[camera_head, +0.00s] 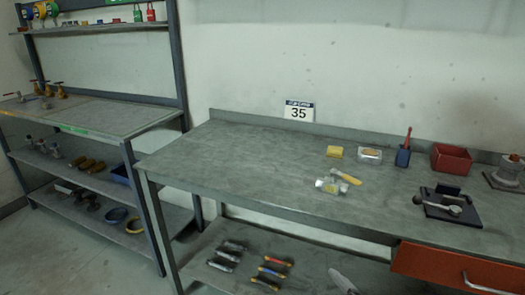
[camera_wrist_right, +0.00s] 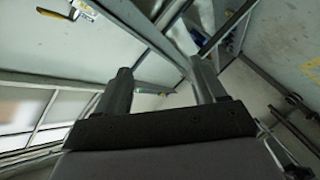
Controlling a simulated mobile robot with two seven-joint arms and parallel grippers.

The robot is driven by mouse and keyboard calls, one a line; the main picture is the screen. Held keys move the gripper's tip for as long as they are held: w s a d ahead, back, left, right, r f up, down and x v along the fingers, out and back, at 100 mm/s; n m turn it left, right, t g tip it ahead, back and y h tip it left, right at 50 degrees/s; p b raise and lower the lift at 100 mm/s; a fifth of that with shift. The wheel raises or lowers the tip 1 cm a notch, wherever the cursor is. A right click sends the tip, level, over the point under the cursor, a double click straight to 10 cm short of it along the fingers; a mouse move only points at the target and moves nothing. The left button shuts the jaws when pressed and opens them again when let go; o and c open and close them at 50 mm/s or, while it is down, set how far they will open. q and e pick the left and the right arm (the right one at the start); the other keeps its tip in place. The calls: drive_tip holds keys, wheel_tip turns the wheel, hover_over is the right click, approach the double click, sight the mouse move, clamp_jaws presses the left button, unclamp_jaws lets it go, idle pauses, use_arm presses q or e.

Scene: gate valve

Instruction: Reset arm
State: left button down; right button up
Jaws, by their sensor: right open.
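A small pale metal valve (camera_head: 328,186) with a yellow handle (camera_head: 346,176) lies on the grey workbench (camera_head: 240,160), right of the middle. The valve also shows at the top left of the right wrist view (camera_wrist_right: 84,10), with the yellow handle (camera_wrist_right: 52,13) beside it. My right gripper (camera_wrist_right: 163,80) is open, with two dark fingers wide apart and nothing between them. It is apart from the valve. My left gripper is in neither view.
Behind the valve stand a yellow block (camera_head: 335,152), a clear box (camera_head: 369,155), a blue holder (camera_head: 403,158) and a red bin (camera_head: 451,159). A dark stand (camera_head: 450,208) sits farther right, above a red drawer (camera_head: 455,268). The bench's left half is clear. Shelving (camera_head: 90,120) stands left.

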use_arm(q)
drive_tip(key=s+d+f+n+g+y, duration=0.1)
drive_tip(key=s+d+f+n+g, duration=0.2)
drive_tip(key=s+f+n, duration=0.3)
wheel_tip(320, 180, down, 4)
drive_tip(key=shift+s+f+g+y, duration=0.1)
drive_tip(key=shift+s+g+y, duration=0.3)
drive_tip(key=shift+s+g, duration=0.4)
use_arm(e)
drive_tip(key=s+d+f+m+g+h, duration=0.1)
drive_tip(key=s+d+f+m+g, duration=0.1)
drive_tip(key=s+f+m, duration=0.4)
drive_tip(key=s+d+f+m+g+h, duration=0.1)
drive_tip(key=s+d+f+m, duration=0.3)
drive_tip(key=s, duration=0.6)
wheel_tip(320, 180, down, 4)
drive_tip(key=shift+s+d+r+m+g, duration=0.2)
drive_tip(key=shift+s+m+g, duration=0.25)
drive_tip(key=shift+m, duration=0.55)
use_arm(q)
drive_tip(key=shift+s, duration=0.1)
use_arm(e)
drive_tip(key=shift+w, duration=0.1)
drive_tip(key=c, duration=0.5)
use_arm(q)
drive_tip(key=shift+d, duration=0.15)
use_arm(e)
drive_tip(key=shift+d, duration=0.2)
